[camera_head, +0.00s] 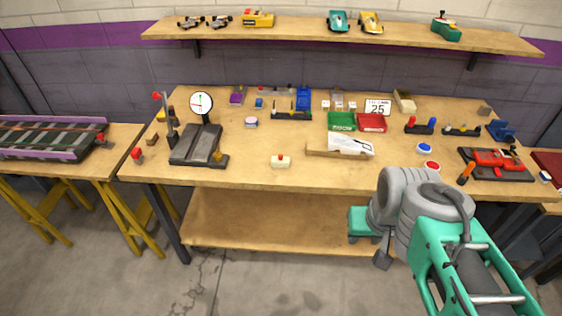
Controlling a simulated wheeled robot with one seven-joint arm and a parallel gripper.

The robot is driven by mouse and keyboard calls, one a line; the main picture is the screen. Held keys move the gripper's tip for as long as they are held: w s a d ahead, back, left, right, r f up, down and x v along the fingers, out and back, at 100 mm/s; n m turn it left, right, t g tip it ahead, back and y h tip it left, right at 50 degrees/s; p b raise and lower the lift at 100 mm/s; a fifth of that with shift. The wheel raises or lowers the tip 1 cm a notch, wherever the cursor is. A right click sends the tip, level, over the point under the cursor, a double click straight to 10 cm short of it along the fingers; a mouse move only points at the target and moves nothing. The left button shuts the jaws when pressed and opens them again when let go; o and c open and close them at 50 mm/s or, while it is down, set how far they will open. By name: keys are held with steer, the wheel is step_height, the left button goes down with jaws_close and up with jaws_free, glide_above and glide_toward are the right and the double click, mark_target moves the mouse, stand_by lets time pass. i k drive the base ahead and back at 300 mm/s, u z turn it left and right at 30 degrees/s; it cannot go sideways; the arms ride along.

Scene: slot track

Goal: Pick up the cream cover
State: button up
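A small cream block with a red knob on top (281,161) sits near the front middle of the workbench. A second cream or beige block (404,101) lies tilted near the back, right of centre. I cannot tell for sure from this view which of them is the cream cover. My arm is folded at the lower right, in front of the bench. The end of my arm (382,260) is low, below the tabletop's front edge and apart from both blocks. My grey joints partly hide it, and its fingers cannot be made out.
The workbench (230,178) holds a dial gauge (201,104), a green tray (342,121), a red tray (372,123), a white car body (350,144) and a red clamp device (497,160). A shelf with model cars hangs above. The front left-middle of the bench is fairly clear.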

mark_target(279, 162)
steer(key=u, duration=0.3)
steer(key=k, duration=0.5)
steer(key=u, duration=1.25)
steer(key=i, duration=1.1)
steer(key=u, duration=0.05)
